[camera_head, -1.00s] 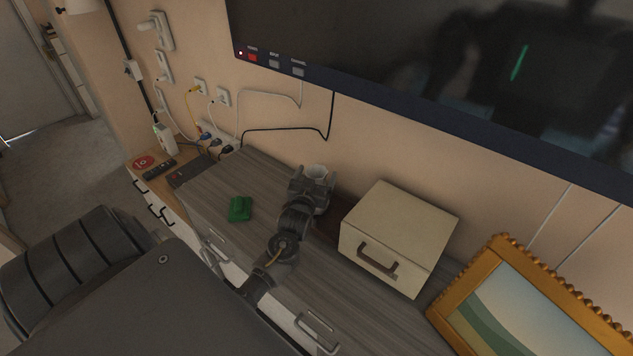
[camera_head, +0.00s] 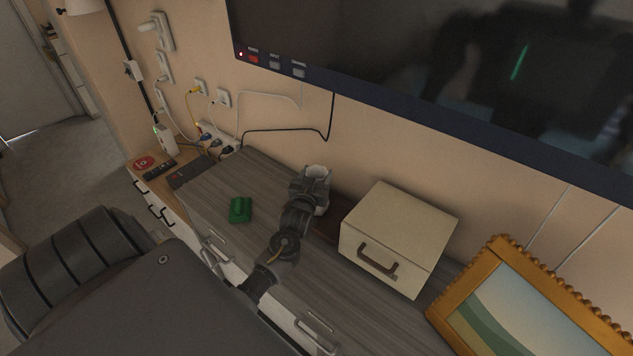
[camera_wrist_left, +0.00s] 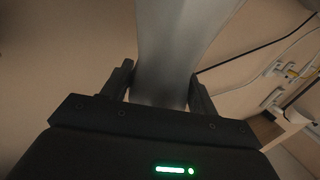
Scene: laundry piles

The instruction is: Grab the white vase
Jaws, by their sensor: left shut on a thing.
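The white vase (camera_head: 317,172) shows its pale rim just past my left gripper (camera_head: 314,187) in the head view, near the back of the grey wooden dresser. In the left wrist view the vase (camera_wrist_left: 178,45) stands between the two fingers of the left gripper (camera_wrist_left: 165,90), which are shut on its narrower part. The wrist and fingers hide most of the vase in the head view. I cannot tell whether its base touches the dresser. My right gripper is not in view.
A cream box with a brown handle (camera_head: 398,238) stands close to the right of the gripper. A gold picture frame (camera_head: 520,300) is further right. A small green object (camera_head: 240,209) lies on the dresser (camera_head: 265,180) to the left. The television (camera_head: 440,70) hangs above.

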